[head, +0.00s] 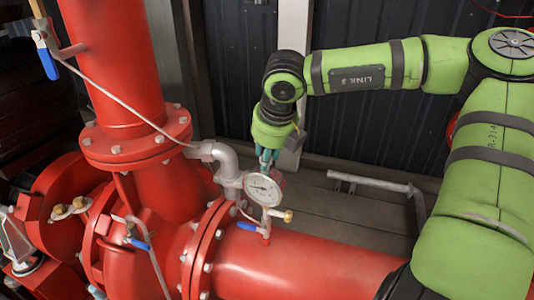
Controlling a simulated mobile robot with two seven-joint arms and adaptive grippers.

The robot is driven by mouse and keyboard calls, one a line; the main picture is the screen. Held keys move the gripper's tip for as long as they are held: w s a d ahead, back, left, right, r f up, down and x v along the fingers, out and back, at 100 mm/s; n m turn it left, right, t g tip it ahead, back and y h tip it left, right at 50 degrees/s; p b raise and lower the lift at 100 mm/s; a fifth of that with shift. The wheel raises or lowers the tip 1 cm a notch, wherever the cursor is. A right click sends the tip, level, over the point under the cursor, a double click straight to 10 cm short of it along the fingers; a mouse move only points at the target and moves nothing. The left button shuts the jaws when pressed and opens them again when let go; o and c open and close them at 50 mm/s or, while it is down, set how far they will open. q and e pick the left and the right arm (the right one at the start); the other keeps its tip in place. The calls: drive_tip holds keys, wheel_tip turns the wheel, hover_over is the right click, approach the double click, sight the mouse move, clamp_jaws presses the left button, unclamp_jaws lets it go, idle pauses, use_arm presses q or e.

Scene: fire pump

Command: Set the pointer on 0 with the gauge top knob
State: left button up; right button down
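The round white-faced pressure gauge (263,190) stands on a fitting above the large red horizontal pipe. A dark pointer line shows on its dial, but the numbers are too small to read. My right gripper (268,161) points down directly above the gauge, with its teal fingertips near the gauge's upper rim. The top knob is not distinguishable there; the fingers seem to cover its place. I cannot tell whether the fingers touch or grip it. My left gripper is not in view.
A grey elbow pipe (224,160) stands close left of the gauge. A brass fitting (288,216) and a blue lever (247,227) sit just below it. The red pipe (310,263) runs below. A grey rail (372,184) stands at right above the floor.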

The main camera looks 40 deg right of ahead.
drive_tip(key=shift+w+d+r, duration=0.1)
